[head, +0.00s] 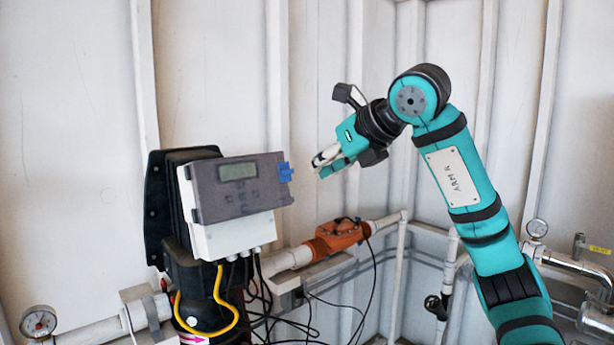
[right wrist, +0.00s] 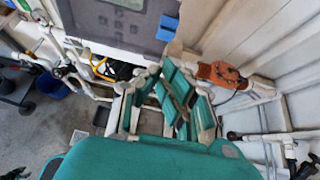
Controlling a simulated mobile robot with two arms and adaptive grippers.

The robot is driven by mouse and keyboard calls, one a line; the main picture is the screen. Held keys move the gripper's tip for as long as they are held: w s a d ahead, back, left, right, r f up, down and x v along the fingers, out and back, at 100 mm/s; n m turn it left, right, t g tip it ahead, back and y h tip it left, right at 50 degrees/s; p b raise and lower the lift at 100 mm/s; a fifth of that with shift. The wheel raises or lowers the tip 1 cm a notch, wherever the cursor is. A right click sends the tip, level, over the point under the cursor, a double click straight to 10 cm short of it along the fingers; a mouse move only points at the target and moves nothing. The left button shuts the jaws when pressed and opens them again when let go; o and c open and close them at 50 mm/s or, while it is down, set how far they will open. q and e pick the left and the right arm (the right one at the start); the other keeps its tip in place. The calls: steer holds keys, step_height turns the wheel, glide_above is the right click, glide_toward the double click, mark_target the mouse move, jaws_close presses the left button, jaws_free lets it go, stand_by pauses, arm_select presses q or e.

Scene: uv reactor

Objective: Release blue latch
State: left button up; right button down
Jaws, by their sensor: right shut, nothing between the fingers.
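The blue latch (head: 285,172) sits on the right edge of the grey control box (head: 237,187), which has a small display and a white lower housing. In the right wrist view the latch (right wrist: 167,28) shows at the box's right edge, beyond the fingers. My right gripper (head: 320,166) is to the right of the latch in the head view, with its fingers pointing left towards it and a visible gap between. It is shut and empty; its fingers also show in the right wrist view (right wrist: 168,72). My left gripper is out of view.
An orange valve or meter (head: 341,235) sits on the white pipe right of the box. A yellow cable (head: 215,318) and several black cables hang below the box. A pressure gauge (head: 39,322) is at lower left. White panelled walls stand behind.

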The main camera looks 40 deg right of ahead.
mark_target(286, 191)
steer(key=p+x, duration=0.2)
steer(key=x, duration=0.7)
steer(key=shift+w+a+f, duration=0.1)
steer(key=shift+w+f, duration=0.05)
steer(key=shift+w, duration=0.05)
